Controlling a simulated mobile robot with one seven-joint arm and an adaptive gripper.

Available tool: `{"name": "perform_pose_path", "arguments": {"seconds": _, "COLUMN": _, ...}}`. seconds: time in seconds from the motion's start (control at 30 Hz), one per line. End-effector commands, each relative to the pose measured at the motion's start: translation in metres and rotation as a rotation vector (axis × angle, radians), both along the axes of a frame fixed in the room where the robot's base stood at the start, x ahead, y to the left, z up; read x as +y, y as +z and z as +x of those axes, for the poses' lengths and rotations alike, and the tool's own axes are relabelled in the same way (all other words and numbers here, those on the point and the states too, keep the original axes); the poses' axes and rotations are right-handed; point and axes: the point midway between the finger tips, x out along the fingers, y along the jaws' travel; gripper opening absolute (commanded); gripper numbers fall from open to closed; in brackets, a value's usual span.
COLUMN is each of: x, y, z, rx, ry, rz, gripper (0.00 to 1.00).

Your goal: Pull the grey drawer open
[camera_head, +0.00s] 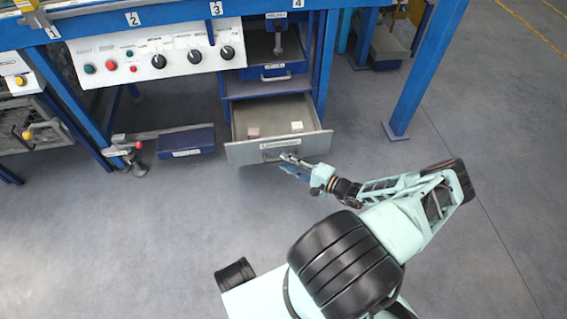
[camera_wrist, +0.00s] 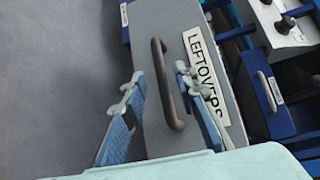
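The grey drawer (camera_head: 277,150) below the workbench stands pulled out, with its inside visible in the head view. Its grey front (camera_wrist: 150,22) fills the middle of the wrist view and bears a white LEFTOVERS label (camera_wrist: 206,75). The dark bar handle (camera_wrist: 160,70) is on this front. My gripper (camera_wrist: 159,72) is open, with one blue finger on each side of the handle. The fingers look apart from the bar, but I cannot tell whether either touches it. In the head view, my gripper (camera_head: 286,166) is at the drawer front and partly covers the handle.
A pinkish block (camera_head: 254,132) and a white block (camera_head: 297,126) lie in the drawer. A blue drawer (camera_head: 275,72) is above it. A dark blue box (camera_head: 186,142) lies left on the floor. A blue bench leg (camera_head: 412,95) stands right. The floor in front is clear.

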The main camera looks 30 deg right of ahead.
Motion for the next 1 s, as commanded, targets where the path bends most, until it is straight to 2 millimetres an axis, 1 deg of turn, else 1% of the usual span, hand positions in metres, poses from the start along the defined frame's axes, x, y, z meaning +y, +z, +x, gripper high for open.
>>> {"name": "perform_pose_path", "arguments": {"seconds": 0.03, "x": 0.004, "y": -0.002, "z": 0.006, "rx": -0.002, "ry": 0.002, "rz": 0.000, "gripper": 0.27}}
{"name": "perform_pose_path", "arguments": {"seconds": 0.1, "x": 0.006, "y": -0.003, "z": 0.011, "rx": 0.000, "ry": 0.001, "rz": 0.000, "gripper": 0.27}}
{"name": "perform_pose_path", "arguments": {"seconds": 0.2, "x": 0.008, "y": -0.003, "z": 0.015, "rx": 0.000, "ry": -0.001, "rz": 0.000, "gripper": 0.27}}
{"name": "perform_pose_path", "arguments": {"seconds": 0.47, "x": 0.009, "y": -0.002, "z": 0.016, "rx": 0.000, "ry": -0.001, "rz": 0.000, "gripper": 0.27}}
{"name": "perform_pose_path", "arguments": {"seconds": 0.57, "x": 0.009, "y": -0.002, "z": 0.016, "rx": 0.000, "ry": 0.000, "rz": 0.000, "gripper": 0.18}}
{"name": "perform_pose_path", "arguments": {"seconds": 0.73, "x": 0.009, "y": -0.002, "z": 0.016, "rx": 0.000, "ry": -0.001, "rz": 0.000, "gripper": 0.00}}
{"name": "perform_pose_path", "arguments": {"seconds": 1.0, "x": 0.008, "y": -0.003, "z": 0.015, "rx": 0.002, "ry": 0.000, "rz": -0.002, "gripper": 0.00}}
